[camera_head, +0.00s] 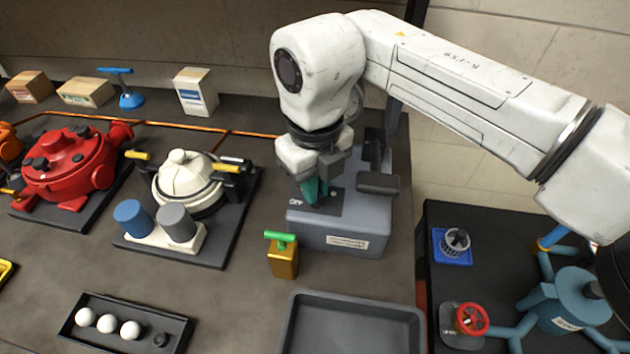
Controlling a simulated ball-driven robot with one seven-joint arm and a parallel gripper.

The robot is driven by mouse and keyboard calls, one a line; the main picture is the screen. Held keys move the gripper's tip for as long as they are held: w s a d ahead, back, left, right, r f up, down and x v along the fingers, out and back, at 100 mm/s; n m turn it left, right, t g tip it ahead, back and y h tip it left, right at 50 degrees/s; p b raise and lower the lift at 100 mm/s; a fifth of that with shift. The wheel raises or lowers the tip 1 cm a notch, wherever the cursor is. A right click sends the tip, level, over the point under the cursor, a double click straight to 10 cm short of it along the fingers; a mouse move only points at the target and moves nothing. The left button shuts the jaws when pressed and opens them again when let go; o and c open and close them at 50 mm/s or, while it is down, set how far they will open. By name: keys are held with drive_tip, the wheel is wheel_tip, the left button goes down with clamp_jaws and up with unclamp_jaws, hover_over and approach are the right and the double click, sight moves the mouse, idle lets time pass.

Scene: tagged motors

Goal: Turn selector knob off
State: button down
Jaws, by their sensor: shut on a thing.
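A grey control box (330,238) stands near the right edge of the bench. A dark plate (330,206) with white lettering lies on its top, partly hidden by my gripper. A teal selector knob (309,191) stands on this plate. My gripper (316,184) points down over the box from my white arm, and its fingers are shut on the knob. The fingers hide part of the knob, so its exact pointing direction is hard to tell.
A dark handle (378,183) sticks out at the box's right. A brass block with a green handle (282,257) stands in front. A white motor (187,178) is left. An empty grey tray (352,328) lies at the front. A red handwheel (471,319) is lower right.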

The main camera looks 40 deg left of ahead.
drive_tip(key=n, duration=0.4)
drive_tip(key=shift+n+b, duration=0.3)
drive_tip(key=shift+s+n, duration=0.1)
drive_tip(key=shift+n, duration=2.2)
drive_tip(key=c, duration=1.2)
unclamp_jaws()
wheel_tip(320, 180, up, 11)
drive_tip(key=shift+f+b, duration=0.1)
drive_tip(key=shift+b, duration=0.55)
